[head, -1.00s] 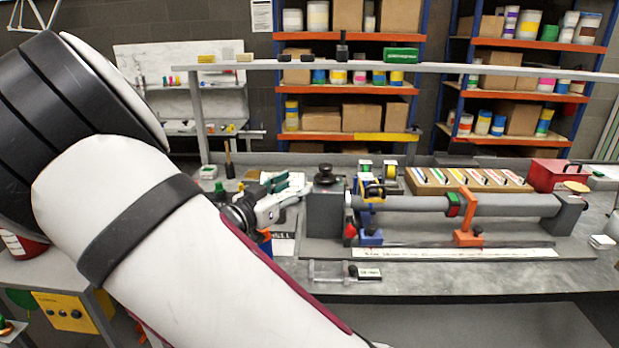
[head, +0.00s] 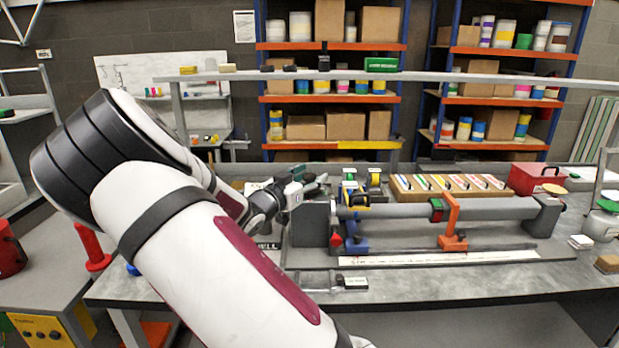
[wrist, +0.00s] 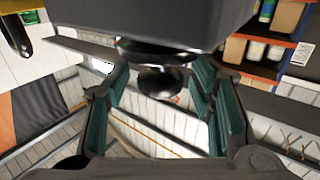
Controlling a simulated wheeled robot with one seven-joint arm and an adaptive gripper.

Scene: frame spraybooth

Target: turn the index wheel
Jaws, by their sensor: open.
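The index wheel appears to be the black round knob (wrist: 160,80) on a dark grey block (wrist: 185,18). In the wrist view it shows between my gripper's (wrist: 160,95) two teal-padded fingers, with a gap on each side. The fingers are open and hold nothing. In the head view my gripper (head: 308,184) is at the top of the grey block (head: 310,222), at the left end of the bench fixture. There the gripper largely hides the knob. I cannot tell how deep the knob sits between the fingers.
A long grey tube (head: 390,211) runs right from the block, held by an orange clamp (head: 452,225). A tray of coloured strips (head: 455,186) and a red box (head: 535,178) stand behind. A rail (head: 450,77) crosses above the bench. The bench front is mostly clear.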

